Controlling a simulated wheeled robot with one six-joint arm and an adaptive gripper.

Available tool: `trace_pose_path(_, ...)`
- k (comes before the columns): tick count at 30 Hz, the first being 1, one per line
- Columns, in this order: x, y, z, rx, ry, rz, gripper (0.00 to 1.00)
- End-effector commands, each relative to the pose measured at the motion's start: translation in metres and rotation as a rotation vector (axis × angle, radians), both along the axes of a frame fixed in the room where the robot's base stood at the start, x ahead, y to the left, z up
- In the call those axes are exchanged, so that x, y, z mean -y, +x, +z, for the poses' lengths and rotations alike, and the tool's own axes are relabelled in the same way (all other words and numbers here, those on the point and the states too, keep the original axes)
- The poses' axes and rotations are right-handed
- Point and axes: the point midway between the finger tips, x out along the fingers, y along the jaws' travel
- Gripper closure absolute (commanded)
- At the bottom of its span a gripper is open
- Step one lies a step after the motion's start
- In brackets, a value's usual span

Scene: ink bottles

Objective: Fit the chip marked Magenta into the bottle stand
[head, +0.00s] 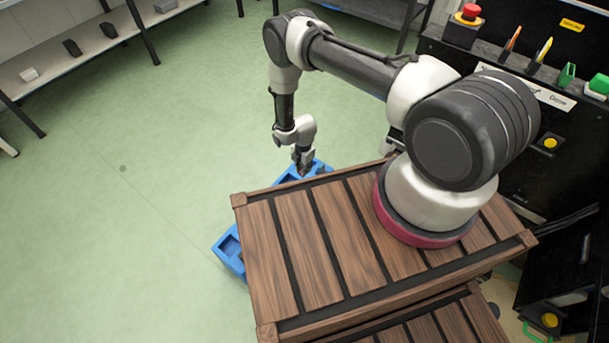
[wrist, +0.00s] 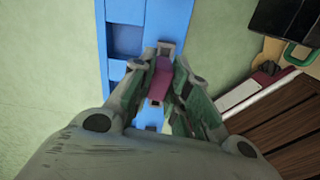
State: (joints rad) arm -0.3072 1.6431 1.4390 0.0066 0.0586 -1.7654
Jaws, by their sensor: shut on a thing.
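My gripper (head: 303,162) reaches down beyond the wooden slats, over a long blue stand (head: 231,262) with square recesses. In the wrist view the gripper (wrist: 161,70) is shut on a small magenta block (wrist: 160,82), which looks like the chip; no marking on it can be read. The chip is between the fingertips, above the blue stand (wrist: 178,18). I cannot tell whether it touches the stand. An empty-looking recess shows left of the fingers. The middle of the stand is hidden by the wooden slats in the head view.
A shelf (head: 75,48) with several small dark and light blocks stands at the upper left. A dark table (head: 365,12) is at the top. The green floor left of the stand is clear.

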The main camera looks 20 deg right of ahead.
Motion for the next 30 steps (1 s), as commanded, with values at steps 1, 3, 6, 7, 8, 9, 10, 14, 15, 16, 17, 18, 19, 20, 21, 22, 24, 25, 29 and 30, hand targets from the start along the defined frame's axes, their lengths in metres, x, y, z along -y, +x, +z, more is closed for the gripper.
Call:
trace_pose_path(1, 0.0, -0.007, -0.013, -0.002, -0.001, 0.047, 0.99)
trace_pose_path(3, 0.0, -0.012, -0.023, -0.001, -0.001, 0.097, 0.99)
trace_pose_path(6, 0.0, -0.015, -0.032, 0.001, 0.0, 0.131, 0.99)
trace_pose_path(7, 0.0, -0.015, -0.035, 0.001, 0.0, 0.135, 0.99)
trace_pose_path(8, 0.0, -0.016, -0.038, 0.0, 0.0, 0.137, 0.99)
trace_pose_path(9, 0.0, -0.016, -0.041, 0.0, 0.0, 0.137, 0.99)
trace_pose_path(10, 0.0, -0.016, -0.044, 0.0, 0.0, 0.137, 0.99)
trace_pose_path(14, 0.0, -0.016, -0.059, 0.0, 0.0, 0.135, 0.99)
trace_pose_path(15, 0.0, -0.016, -0.064, 0.0, 0.0, 0.135, 0.99)
trace_pose_path(16, 0.0, -0.016, -0.067, 0.0, 0.0, 0.135, 0.99)
trace_pose_path(17, 0.0, -0.016, -0.069, 0.0, 0.0, 0.135, 0.99)
trace_pose_path(18, 0.0, -0.016, -0.073, 0.0, 0.0, 0.134, 0.99)
trace_pose_path(19, 0.0, -0.016, -0.075, -0.001, 0.0, 0.134, 0.99)
trace_pose_path(20, 0.0, -0.016, -0.077, -0.001, 0.0, 0.134, 0.99)
trace_pose_path(21, 0.0, -0.016, -0.079, 0.0, 0.0, 0.134, 0.99)
trace_pose_path(22, 0.0, -0.016, -0.08, 0.0, 0.0, 0.134, 0.99)
trace_pose_path(24, 0.0, -0.016, -0.082, 0.0, 0.001, 0.134, 0.99)
trace_pose_path(25, 0.0, -0.016, -0.082, 0.0, 0.001, 0.134, 0.99)
trace_pose_path(29, 0.0, -0.016, -0.082, 0.0, 0.001, 0.133, 0.99)
trace_pose_path(30, 0.0, -0.016, -0.082, 0.0, 0.001, 0.133, 0.99)
